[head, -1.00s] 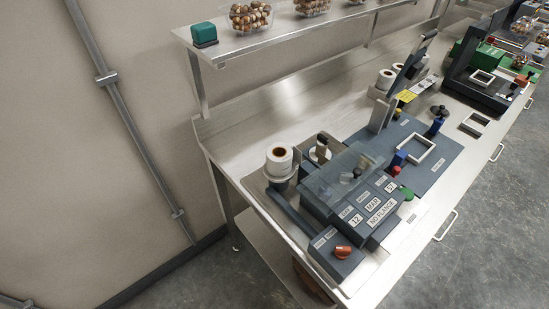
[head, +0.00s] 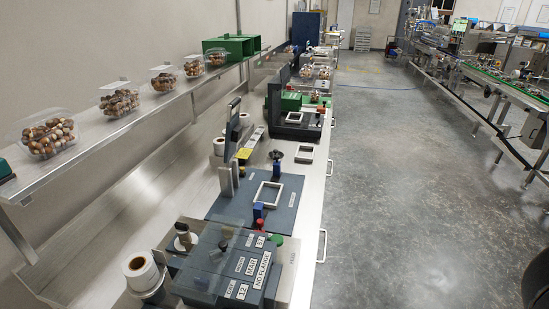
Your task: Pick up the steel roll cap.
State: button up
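A small steel disc with an upright black knob, which looks like the steel roll cap (head: 188,241), is in the lower left of the head view. It sits behind the label machine (head: 226,262), near a white label roll (head: 141,268) on a holder. The clear cover of the machine is close to its right side. I cannot tell exactly what the cap rests on. My gripper is not in view.
The steel bench (head: 309,206) runs away from me, with a blue-grey plate and white frame (head: 267,194) beyond the machine. A shelf (head: 130,122) with clamshells of nuts (head: 119,101) overhangs the left side. The grey floor (head: 400,190) at right is open.

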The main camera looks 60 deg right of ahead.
aim_at(270, 156)
jog(key=l+z, duration=0.15)
jog(key=l, duration=0.6)
jog(key=i+l+z, duration=0.2)
jog(key=l, duration=0.5)
jog(key=i+l+z, duration=0.15)
jog(key=l, duration=0.25)
jog(key=i+l+z, duration=0.1)
jog(key=i+l, duration=0.15)
jog(key=i, duration=0.05)
